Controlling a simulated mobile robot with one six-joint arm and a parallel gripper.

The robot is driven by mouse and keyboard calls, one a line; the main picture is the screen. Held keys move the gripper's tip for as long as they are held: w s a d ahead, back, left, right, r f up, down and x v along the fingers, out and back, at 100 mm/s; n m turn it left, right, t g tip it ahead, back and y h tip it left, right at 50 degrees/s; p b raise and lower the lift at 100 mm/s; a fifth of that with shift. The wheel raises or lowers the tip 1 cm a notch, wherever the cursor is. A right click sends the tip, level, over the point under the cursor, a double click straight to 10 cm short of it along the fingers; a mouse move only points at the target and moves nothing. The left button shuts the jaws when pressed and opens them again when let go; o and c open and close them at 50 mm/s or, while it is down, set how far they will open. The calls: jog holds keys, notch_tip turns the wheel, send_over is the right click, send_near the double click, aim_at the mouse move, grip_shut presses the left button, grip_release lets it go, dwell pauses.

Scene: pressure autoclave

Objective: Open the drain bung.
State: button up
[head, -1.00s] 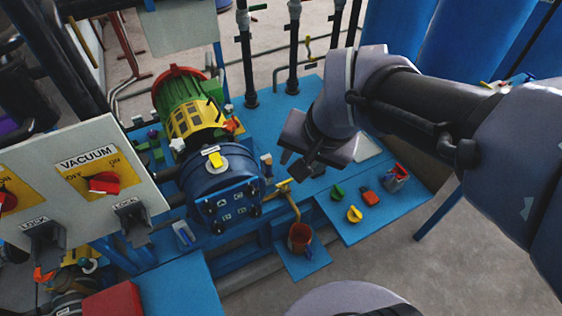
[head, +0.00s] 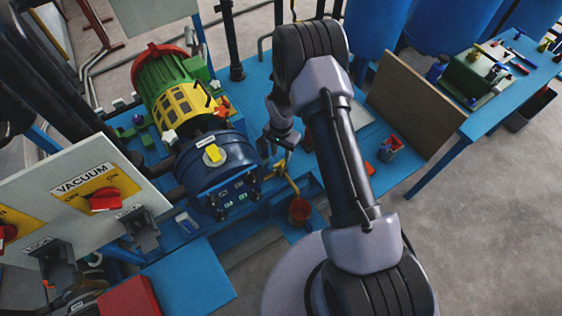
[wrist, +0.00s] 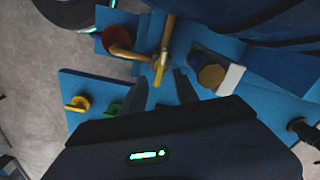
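A brass drain pipe (wrist: 125,53) with a yellow lever handle (wrist: 160,68) shows at the upper middle of the wrist view. The pipe curves over a red bucket (wrist: 117,39). In the head view the pipe (head: 291,182) comes from beside the blue vessel (head: 215,165) above the bucket (head: 299,211). My gripper (wrist: 162,84) is open and empty in the wrist view. The lever handle lies just beyond and between its fingertips; I cannot tell if they touch. A brown, brass-like plug (wrist: 211,76) with a white block sits right of the fingers. No part is labelled as the bung.
Yellow (wrist: 78,104) and green (wrist: 113,108) knobs lie on the blue bench left of my fingers. The vacuum panel (head: 80,190) stands left in the head view. A brown board (head: 415,105) stands at right. Floor is clear at lower right.

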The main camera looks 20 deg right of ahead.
aim_at(281, 162)
notch_tip(281, 162, down, 6)
jog(key=shift+r+b, duration=0.1)
jog(key=shift+b, duration=0.45)
jog(key=shift+c, duration=0.3)
